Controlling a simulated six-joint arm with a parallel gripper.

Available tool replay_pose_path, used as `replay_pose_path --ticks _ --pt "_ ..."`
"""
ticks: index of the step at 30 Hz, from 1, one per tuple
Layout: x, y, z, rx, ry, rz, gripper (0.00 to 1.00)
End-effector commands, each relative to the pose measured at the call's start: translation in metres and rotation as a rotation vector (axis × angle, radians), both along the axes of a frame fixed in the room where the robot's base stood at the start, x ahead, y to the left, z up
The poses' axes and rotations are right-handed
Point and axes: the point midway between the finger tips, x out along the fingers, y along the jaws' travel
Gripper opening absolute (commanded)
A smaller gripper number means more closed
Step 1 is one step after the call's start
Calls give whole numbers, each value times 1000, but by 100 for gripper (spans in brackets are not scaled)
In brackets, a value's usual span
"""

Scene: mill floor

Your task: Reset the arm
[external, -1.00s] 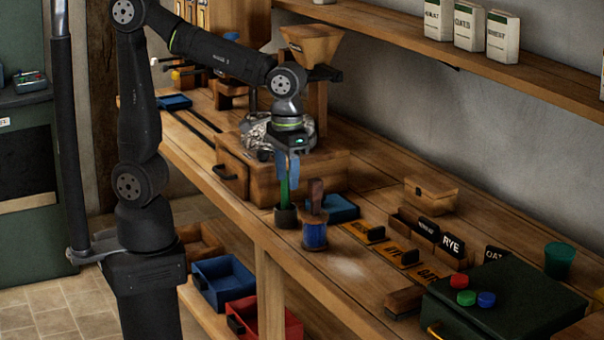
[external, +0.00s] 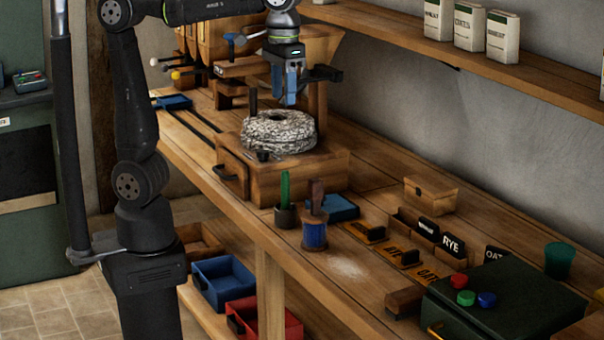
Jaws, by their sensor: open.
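My gripper (external: 291,100) is open and empty, with its blue fingers pointing down. It hangs in the air in front of the wooden hopper, above the round grey millstone (external: 278,130) on its wooden box. A green-handled tool (external: 285,188) stands upright in a small dark cup (external: 286,216) on the bench, well below my gripper and apart from it.
A blue spool on a wooden stand (external: 314,232) stands beside the cup, with a blue tray (external: 340,208) behind. A shelf (external: 400,40) with white packages runs along the wall. A dark green case (external: 510,300) and label blocks occupy the right of the bench (external: 345,270).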

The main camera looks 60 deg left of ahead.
Motion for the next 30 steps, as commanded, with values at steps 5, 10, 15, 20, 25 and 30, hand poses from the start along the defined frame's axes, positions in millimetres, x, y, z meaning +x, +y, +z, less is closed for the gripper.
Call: replay_pose_path --ticks 5,10,15,20,25,30 --pt "26 17 -2 2 1 75 43" --pt "47 34 -2 2 1 137 43" --pt "66 52 -1 2 2 199 43" --pt "84 71 -1 2 2 259 43" --pt "101 92 -1 3 2 321 43" --pt "115 111 0 1 2 374 43"
